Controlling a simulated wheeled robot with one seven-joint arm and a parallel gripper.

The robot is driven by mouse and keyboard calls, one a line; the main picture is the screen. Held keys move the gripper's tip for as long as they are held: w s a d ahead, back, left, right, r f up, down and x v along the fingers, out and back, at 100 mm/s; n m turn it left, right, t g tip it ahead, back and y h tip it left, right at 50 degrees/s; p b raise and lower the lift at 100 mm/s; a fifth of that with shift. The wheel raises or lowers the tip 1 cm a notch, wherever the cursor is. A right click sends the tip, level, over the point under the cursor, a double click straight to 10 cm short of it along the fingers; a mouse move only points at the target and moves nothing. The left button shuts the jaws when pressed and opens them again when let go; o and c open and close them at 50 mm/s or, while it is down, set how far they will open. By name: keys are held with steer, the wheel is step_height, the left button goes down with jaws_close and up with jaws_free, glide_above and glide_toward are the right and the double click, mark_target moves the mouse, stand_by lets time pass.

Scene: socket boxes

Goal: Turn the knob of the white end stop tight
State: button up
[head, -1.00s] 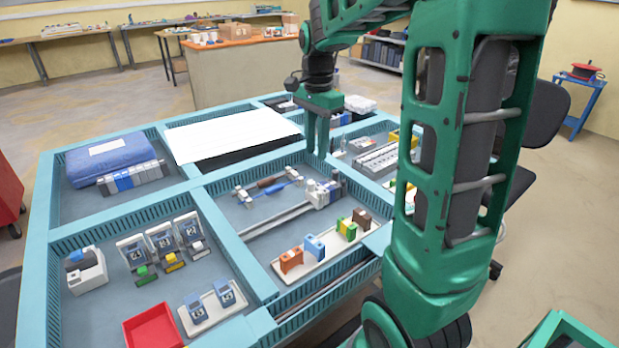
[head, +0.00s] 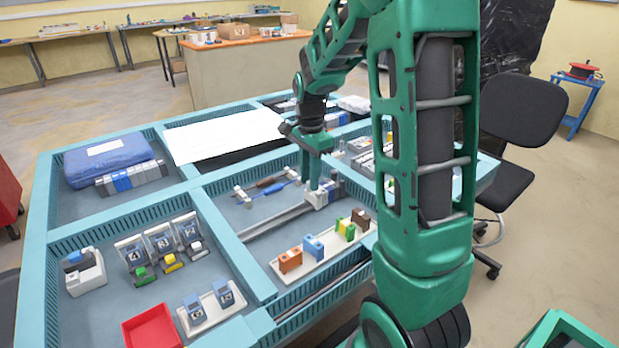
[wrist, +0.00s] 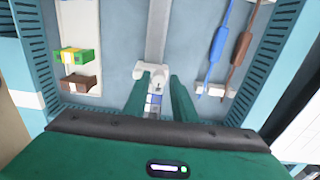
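The white end stop (wrist: 150,71) sits on the grey rail (wrist: 158,28), at the near end of a short row of white and blue blocks (wrist: 153,103). In the head view the end stop (head: 314,200) is just below my fingertips. My gripper (wrist: 161,80) points down with its two green fingers apart, one on each side of the row. The fingertips are close to the end stop, but I cannot tell whether they touch it. The knob is too small to make out. In the head view my gripper (head: 313,184) stands over the rail's far end.
A white tray (head: 322,252) with orange, blue, green-yellow and brown blocks lies in front. Teal compartment walls (head: 222,228) surround this area. A red bin (head: 152,328) stands at the front left.

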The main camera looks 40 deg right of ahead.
steer(key=shift+f, duration=0.1)
steer(key=shift+c, duration=0.6)
jaws_close()
steer(key=shift+d, duration=0.15)
steer(key=shift+n, duration=0.3)
